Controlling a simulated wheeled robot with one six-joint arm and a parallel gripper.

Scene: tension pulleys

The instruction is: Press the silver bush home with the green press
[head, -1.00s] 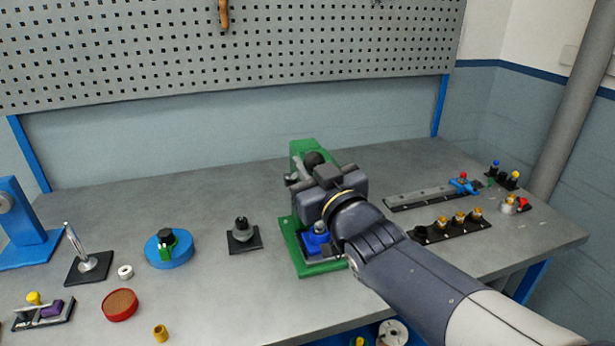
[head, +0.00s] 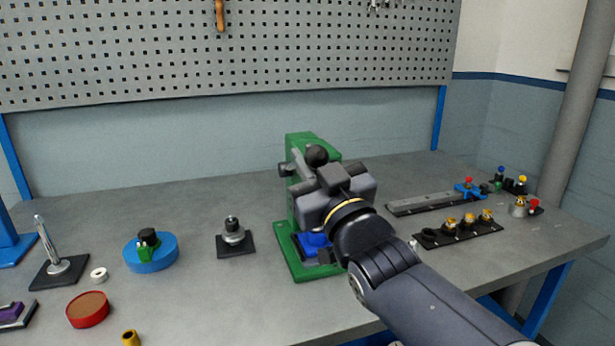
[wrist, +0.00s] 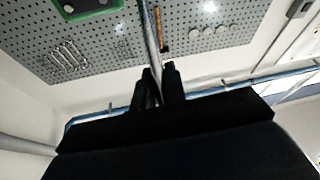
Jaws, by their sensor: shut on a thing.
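The green press (head: 300,150) stands on the bench in the middle of the head view. A black ball knob (head: 317,155) shows beside its top, just above my gripper (wrist: 158,82). In the wrist view my gripper's fingers are shut on a slim silver rod (wrist: 150,35), apparently the press lever. In the head view my wrist is in front of the press, so the fingers are hidden there. A blue holder (head: 314,241) sits on the press base, partly covered by my wrist. The silver bush cannot be made out now; my wrist covers the area above the holder.
Left of the press are a silver part on a black plate (head: 235,240), a blue round stand (head: 151,253) and a red round dish (head: 88,310). To the right are a black strip with brass parts (head: 458,232) and a grey rail (head: 430,202). A pegboard rises behind.

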